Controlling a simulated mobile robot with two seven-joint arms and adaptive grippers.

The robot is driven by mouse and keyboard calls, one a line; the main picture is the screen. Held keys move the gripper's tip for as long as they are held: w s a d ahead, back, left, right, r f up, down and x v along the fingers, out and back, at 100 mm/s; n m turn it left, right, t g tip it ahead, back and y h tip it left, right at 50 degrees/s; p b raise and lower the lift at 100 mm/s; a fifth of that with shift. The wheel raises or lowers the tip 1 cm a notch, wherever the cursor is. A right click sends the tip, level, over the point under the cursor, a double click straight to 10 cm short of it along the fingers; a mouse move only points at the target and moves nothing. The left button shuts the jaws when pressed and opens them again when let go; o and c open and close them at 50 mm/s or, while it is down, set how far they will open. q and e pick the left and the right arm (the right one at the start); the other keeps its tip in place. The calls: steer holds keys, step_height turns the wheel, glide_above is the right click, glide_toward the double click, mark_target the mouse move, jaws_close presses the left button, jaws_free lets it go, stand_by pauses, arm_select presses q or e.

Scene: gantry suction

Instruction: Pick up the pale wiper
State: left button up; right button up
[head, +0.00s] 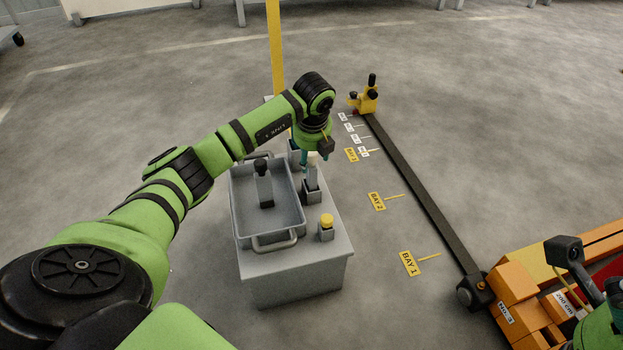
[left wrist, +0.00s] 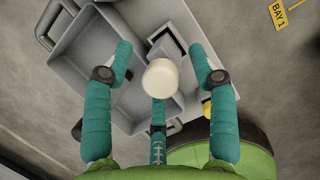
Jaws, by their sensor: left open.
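The pale wiper (head: 312,160) stands upright in a grey holder on a grey stand, its cream top showing. In the left wrist view its round cream knob (left wrist: 160,78) lies between the teal fingers. My left gripper (head: 304,155) is open and points down at the wiper top, with the fingers spread on either side in the left wrist view (left wrist: 160,56). I cannot tell whether a finger touches it. Part of my right gripper (head: 611,288) shows at the right edge, mostly cut off.
A grey tray (head: 270,237) with a dark-handled tool (head: 264,188) sits left of the wiper. A yellow-topped item (head: 326,222) stands in front. A yellow post (head: 275,50) rises behind. A dark rail (head: 420,195) and orange equipment (head: 515,290) lie right; floor between is open.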

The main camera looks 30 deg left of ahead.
arm_select(q)
jaws_close()
